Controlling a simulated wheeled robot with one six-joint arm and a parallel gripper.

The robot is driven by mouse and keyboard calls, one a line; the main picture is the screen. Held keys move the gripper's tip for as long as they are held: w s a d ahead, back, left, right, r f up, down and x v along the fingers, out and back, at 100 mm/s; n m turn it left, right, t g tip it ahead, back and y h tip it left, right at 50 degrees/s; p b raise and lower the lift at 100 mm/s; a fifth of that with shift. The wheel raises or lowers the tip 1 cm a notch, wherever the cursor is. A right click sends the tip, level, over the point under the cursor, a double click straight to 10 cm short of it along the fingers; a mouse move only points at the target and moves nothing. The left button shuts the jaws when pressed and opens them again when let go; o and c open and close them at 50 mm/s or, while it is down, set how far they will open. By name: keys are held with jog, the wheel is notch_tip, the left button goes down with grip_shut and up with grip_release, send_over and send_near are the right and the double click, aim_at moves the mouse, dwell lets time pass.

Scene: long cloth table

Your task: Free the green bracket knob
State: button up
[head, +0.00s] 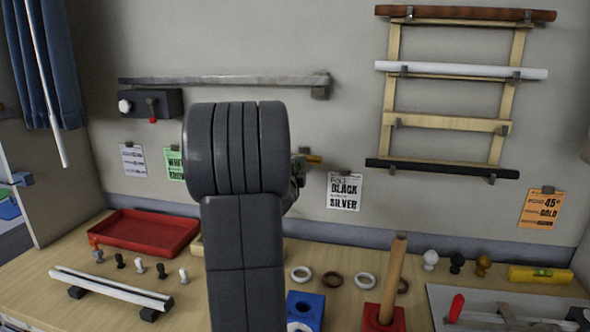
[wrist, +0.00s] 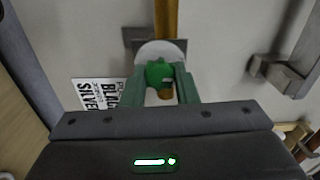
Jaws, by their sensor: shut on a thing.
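In the wrist view a green knob (wrist: 159,73) sits between the green fingers of my gripper (wrist: 161,80), which are shut on it. A pale disc (wrist: 160,47) shows directly behind the knob, and a small brass-coloured piece shows just below it. A yellow-brown rod (wrist: 166,16) runs up from behind the disc, beside a grey wall plate (wrist: 138,38). In the head view my arm hides the knob and most of the bracket; a short brass-coloured rod end (head: 314,159) shows to the right of my gripper (head: 298,172).
A grey rail (head: 225,80) crosses the wall above. A red tray (head: 145,231), rings and an upright wooden post (head: 393,275) occupy the table below.

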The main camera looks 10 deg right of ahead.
dwell(0.4)
jog(key=o, duration=1)
jog(key=shift+s, duration=0.1)
jog(key=b+v, duration=0.2)
jog(key=v, duration=1.1)
jog(key=shift+s, duration=0.3)
jog(key=shift+a, duration=0.1)
jog(key=p+x, duration=0.2)
jog(key=x, duration=1.2)
